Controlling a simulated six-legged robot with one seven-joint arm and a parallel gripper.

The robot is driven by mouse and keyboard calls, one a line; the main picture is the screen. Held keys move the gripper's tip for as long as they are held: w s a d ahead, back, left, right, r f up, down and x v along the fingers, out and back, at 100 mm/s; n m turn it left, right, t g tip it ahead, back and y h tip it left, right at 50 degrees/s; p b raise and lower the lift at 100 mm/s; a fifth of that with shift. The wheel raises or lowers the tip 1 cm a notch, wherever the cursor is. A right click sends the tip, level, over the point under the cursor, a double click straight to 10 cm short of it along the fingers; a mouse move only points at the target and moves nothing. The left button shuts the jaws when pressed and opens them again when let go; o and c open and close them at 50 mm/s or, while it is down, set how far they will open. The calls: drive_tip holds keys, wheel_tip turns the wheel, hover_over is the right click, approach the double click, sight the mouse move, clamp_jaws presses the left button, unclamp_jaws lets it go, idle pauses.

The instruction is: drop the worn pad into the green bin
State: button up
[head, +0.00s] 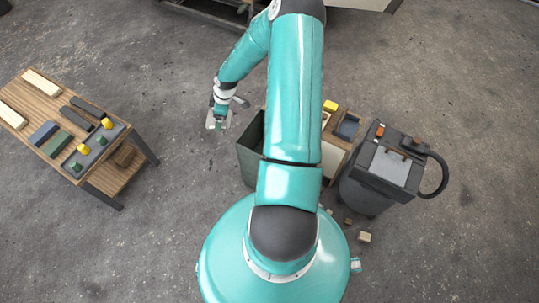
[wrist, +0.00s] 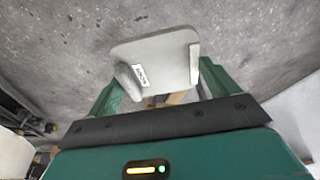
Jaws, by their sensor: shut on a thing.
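My gripper (head: 218,112) hangs over open floor, left of the green bin (head: 249,160) in the head view. It is shut on a pale grey flat pad (head: 213,123). In the wrist view the pad (wrist: 155,50) sits between the two green fingers of my gripper (wrist: 160,80). The pad has a small white label with dark lettering and a raised edge at each side. The dark green bin stands close to the right of my gripper, and my arm hides its right part. I cannot see the bin's bottom.
A wooden table (head: 85,145) at the left holds several blocks and a grey tray. A dark machine (head: 375,190) with a hose stands right of my arm. A wooden surface (head: 335,140) lies between. Small blocks (head: 364,237) lie on the floor.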

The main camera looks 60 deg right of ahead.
drive_tip(key=s+d+f+n, duration=0.3)
drive_tip(key=s+d+f, duration=0.6)
drive_tip(key=s+d, duration=0.4)
wheel_tip(320, 180, down, 6)
drive_tip(key=shift+a+f+g+y, duration=0.2)
drive_tip(key=shift+f+g+y, duration=0.05)
drive_tip(key=shift+g+y, duration=0.05)
drive_tip(key=o, duration=0.8)
drive_tip(key=shift+w, duration=0.1)
drive_tip(key=v, duration=1.4)
